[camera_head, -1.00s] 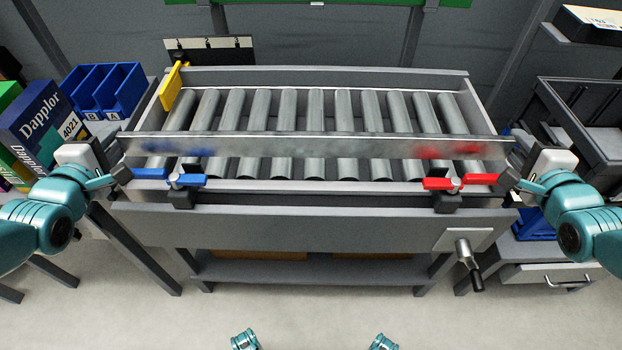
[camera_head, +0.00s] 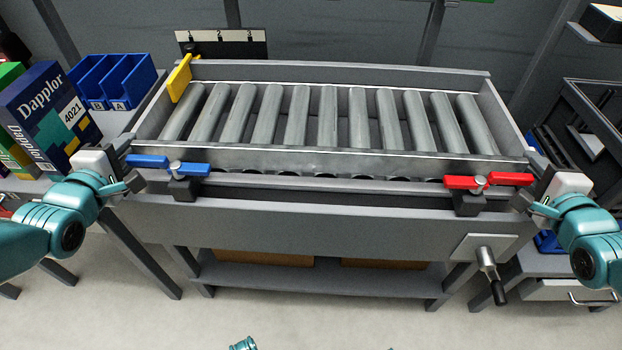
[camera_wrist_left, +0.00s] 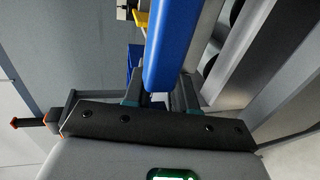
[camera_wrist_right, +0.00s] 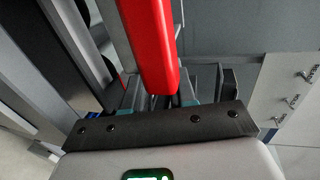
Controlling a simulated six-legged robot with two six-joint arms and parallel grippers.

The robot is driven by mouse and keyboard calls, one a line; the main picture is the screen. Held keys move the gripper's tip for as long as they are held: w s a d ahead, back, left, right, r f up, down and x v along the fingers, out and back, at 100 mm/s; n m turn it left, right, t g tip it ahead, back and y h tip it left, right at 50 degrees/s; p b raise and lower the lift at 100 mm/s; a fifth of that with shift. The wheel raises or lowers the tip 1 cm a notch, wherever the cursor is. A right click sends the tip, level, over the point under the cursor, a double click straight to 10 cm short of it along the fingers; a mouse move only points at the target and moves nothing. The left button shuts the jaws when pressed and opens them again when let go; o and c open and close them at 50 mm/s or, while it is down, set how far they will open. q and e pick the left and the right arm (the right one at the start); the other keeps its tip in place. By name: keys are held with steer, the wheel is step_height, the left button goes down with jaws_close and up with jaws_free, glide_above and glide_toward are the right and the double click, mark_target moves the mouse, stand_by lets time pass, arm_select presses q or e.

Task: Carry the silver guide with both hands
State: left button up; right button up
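The silver guide (camera_head: 330,161), a long flat metal bar, runs level across the front of the roller conveyor, just behind a blue lever (camera_head: 148,161) and a red lever (camera_head: 510,179). In the left wrist view the blue lever (camera_wrist_left: 170,50) covers most of the space between the fingers. In the right wrist view the red lever (camera_wrist_right: 150,45) does the same, so the contacts are largely hidden.
The conveyor rollers (camera_head: 330,117) lie behind the guide, with a yellow stop (camera_head: 179,78) at the back left. A crank (camera_head: 489,273) sticks out at the front right. Blue bins (camera_head: 113,82) and boxes (camera_head: 45,115) stand left, a dark crate (camera_head: 585,120) right.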

arm_select(q)
steer(key=shift+d+f, duration=0.15)
steer(key=shift+d, duration=0.2)
arm_select(e)
steer(key=shift+a, duration=0.45)
arm_select(q)
steer(key=o, duration=0.5)
steer(key=shift+h, duration=0.4)
arm_select(e)
steer(key=shift+d+y, duration=0.15)
steer(key=shift+y, duration=0.25)
steer(key=o, duration=0.5)
arm_select(q)
steer(key=o, duration=0.6)
steer(key=shift+f, duration=0.1)
steer(key=shift+c, duration=0.2)
steer(key=shift+a, duration=0.1)
steer(key=shift+a+r, duration=0.2)
steer(key=shift+r, duration=0.05)
arm_select(e)
steer(key=shift+d+r, duration=0.1)
steer(key=shift+d, duration=0.05)
steer(key=shift+d, duration=0.1)
arm_select(q)
steer(key=v, duration=1.2)
steer(key=shift+d, duration=0.2)
